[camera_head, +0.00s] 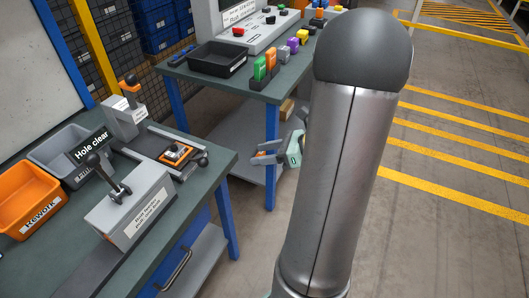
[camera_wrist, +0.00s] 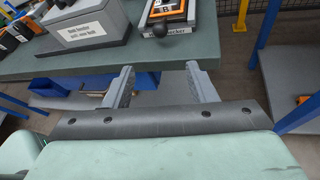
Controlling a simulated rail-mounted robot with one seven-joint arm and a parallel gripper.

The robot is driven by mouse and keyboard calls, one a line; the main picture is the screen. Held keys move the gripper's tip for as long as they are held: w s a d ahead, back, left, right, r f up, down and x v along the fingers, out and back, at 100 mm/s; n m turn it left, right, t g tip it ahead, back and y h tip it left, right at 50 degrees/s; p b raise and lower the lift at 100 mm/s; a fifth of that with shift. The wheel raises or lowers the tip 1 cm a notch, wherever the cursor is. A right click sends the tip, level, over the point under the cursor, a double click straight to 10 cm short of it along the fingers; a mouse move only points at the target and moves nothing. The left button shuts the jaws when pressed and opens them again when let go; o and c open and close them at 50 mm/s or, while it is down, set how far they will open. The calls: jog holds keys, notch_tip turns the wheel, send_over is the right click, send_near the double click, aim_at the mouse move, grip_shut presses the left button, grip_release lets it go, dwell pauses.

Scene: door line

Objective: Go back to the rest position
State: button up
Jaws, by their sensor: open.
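My gripper (camera_head: 268,152) shows in the head view beside the right end of the near workbench (camera_head: 222,170), partly hidden behind my own arm. In the wrist view my gripper (camera_wrist: 160,85) has its two fingers well apart with nothing between them. It is open and empty. The fingers point toward the edge of the green-grey bench top (camera_wrist: 215,40) and appear apart from it.
The near bench carries an orange Rework bin (camera_head: 25,197), a grey bin (camera_head: 62,152), a lever fixture (camera_head: 130,205) and an orange-framed device (camera_head: 178,153). A second bench (camera_head: 240,78) behind holds a black tray (camera_head: 217,59) and coloured parts. Yellow-striped floor (camera_head: 450,150) lies open at right.

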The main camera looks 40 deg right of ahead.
jog(key=s+a+r+n+g+p, duration=0.2)
jog(key=s+a+n+g, duration=0.2)
jog(key=a+n+g, duration=0.65)
jog(key=s+a+r+n+h+p, duration=0.1)
jog(key=s+a+n+h, duration=0.3)
jog(key=n, duration=0.5)
jog(key=s+a+r+n+t+h+p, duration=0.1)
jog(key=s+a+n+h, duration=0.3)
jog(key=n, duration=0.6)
jog(key=shift+s+a+r+h, duration=0.3)
jog(key=shift+r+h, duration=0.2)
jog(key=shift+h, duration=0.1)
